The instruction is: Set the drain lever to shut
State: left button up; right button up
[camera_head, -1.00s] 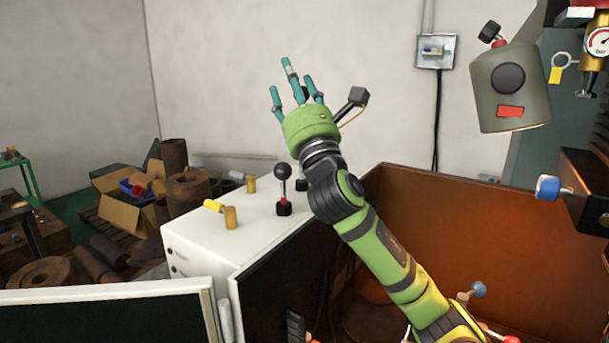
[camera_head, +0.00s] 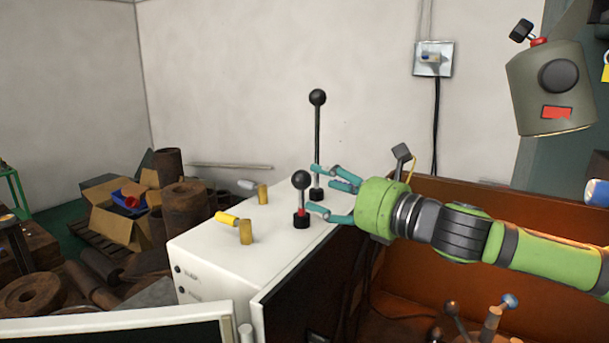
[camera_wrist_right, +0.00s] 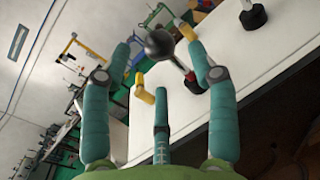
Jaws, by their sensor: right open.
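A white cabinet (camera_head: 225,262) carries two black ball-topped levers and two brass valves on its top. The shorter lever (camera_head: 301,182) has a red collar and stands upright near the edge. The taller lever (camera_head: 317,130) stands behind it. One brass valve has a yellow handle (camera_head: 227,218), the other a pale grey handle (camera_head: 247,185). I cannot read which is the drain lever. My right gripper (camera_head: 318,190) is open, its teal fingers pointing left beside the shorter lever. In the right wrist view a black ball knob (camera_wrist_right: 160,45) shows between and beyond the spread fingertips (camera_wrist_right: 160,65). My left gripper is out of view.
A brown-walled enclosure (camera_head: 420,200) lies right of the cabinet. A grey lamp-like housing (camera_head: 550,85) hangs at upper right. A dark screen (camera_head: 120,334) stands at front left. Boxes and rusty cylinders (camera_head: 185,200) lie on the floor at left.

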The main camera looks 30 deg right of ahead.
aim_at(309, 180)
jog(key=p+x, duration=0.3)
jog(key=x, duration=0.1)
jog(key=shift+r, duration=0.2)
jog(key=shift+p+x, duration=0.55)
jog(key=shift+x, duration=0.4)
jog(key=shift+f, duration=0.2)
jog(key=shift+c, duration=0.4)
